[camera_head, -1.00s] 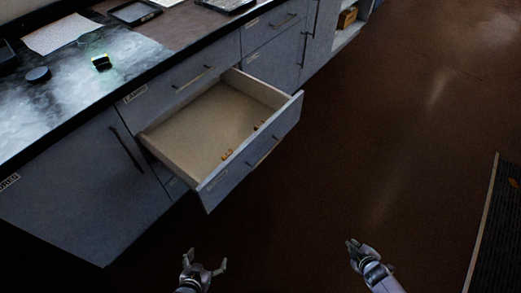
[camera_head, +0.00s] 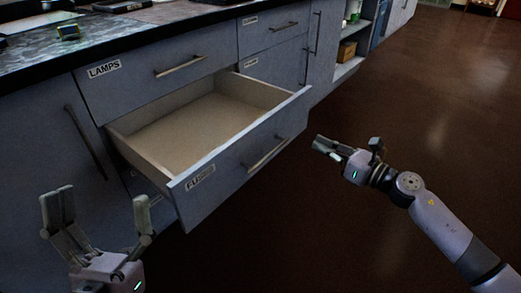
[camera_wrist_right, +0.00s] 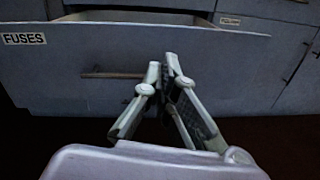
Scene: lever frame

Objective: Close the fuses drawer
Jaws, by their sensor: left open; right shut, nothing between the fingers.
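The fuses drawer (camera_head: 235,168) is pulled well out of the grey cabinet, below the LAMPS drawer. Its front carries a partly readable label and a bar handle (camera_head: 267,153). In the right wrist view the drawer front (camera_wrist_right: 60,75) reads FUSES and its handle (camera_wrist_right: 112,75) is partly behind my fingers. My right gripper (camera_head: 323,147) is shut and empty, to the right of the drawer front in the head view. In the right wrist view the right gripper (camera_wrist_right: 166,62) points at the front; contact cannot be told. My left gripper (camera_head: 98,203) is open and empty, left of the drawer's near corner.
The LAMPS drawer (camera_head: 160,80) above is shut. An open shelf with a box (camera_head: 347,50) stands further back. The brown floor (camera_head: 440,110) at right is clear.

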